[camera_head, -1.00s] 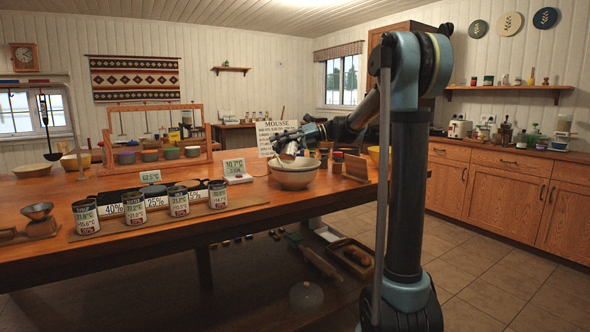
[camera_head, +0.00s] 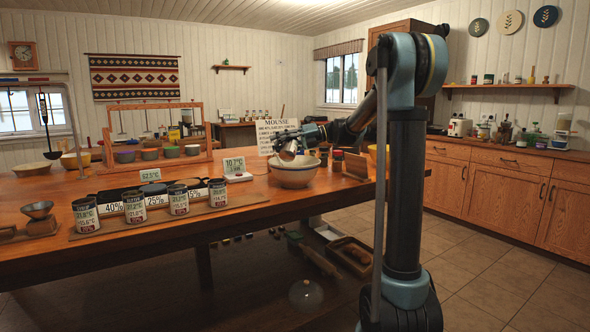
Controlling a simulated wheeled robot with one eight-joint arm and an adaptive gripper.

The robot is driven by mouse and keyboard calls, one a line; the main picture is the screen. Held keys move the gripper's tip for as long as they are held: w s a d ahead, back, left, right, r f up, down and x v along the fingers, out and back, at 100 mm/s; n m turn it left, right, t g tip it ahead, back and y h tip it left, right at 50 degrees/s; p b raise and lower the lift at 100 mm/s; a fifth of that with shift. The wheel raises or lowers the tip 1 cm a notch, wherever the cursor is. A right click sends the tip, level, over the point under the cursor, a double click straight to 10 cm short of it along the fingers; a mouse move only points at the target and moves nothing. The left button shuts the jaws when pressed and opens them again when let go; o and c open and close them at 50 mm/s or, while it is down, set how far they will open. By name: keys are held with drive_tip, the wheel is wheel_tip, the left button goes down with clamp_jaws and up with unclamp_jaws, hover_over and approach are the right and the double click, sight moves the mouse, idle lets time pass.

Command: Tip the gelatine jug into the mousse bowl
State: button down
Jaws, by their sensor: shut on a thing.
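The mousse bowl (camera_head: 293,178), cream and wide, stands on the wooden table near its right end. My gripper (camera_head: 300,137) is above the bowl's back rim, at the end of my arm coming in from the right. It is shut on a small metallic jug (camera_head: 288,151), which looks tilted to the left over the bowl. The fingers are small and partly hidden by the jug and arm. I cannot tell whether anything is flowing out, and the bowl's contents are hardly visible.
A white display (camera_head: 234,167) stands left of the bowl, with a MOUSSE card (camera_head: 275,133) behind. Several labelled tins (camera_head: 134,206) stand on a board (camera_head: 180,219) at the front left. Small dark jars (camera_head: 337,160) and a wooden block (camera_head: 356,165) are right of the bowl.

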drive_tip(key=shift+r+m, duration=0.15)
drive_tip(key=shift+m, duration=0.25)
drive_tip(key=shift+w+f+m+g+y+p, duration=0.2)
drive_tip(key=shift+f+m+g+y+p, duration=0.15)
drive_tip(key=shift+f+m+p, duration=0.3)
idle(0.7)
drive_tip(key=shift+w+d+f+m+g+y+p, duration=0.15)
drive_tip(key=shift+w+f+m+y, duration=0.1)
drive_tip(key=shift+w+m, duration=0.25)
drive_tip(key=shift+w+d+f+m+g+y+p, duration=0.1)
drive_tip(key=shift+w+f+m+y+p, duration=0.1)
drive_tip(key=shift+w+m, duration=0.2)
idle(0.4)
idle(0.8)
drive_tip(key=shift+s+a+r+n+h, duration=0.2)
drive_tip(key=shift+s+r+n, duration=0.15)
drive_tip(key=shift+s+n, duration=0.15)
drive_tip(key=shift+s+a+r+n+h, duration=0.1)
drive_tip(key=shift+s+r+n+h, duration=0.1)
drive_tip(key=shift+s+r+n, duration=0.25)
drive_tip(key=shift+s+r+n+t+h, duration=0.15)
drive_tip(key=shift+r+n+t+h, duration=0.15)
drive_tip(key=shift+n+t, duration=0.25)
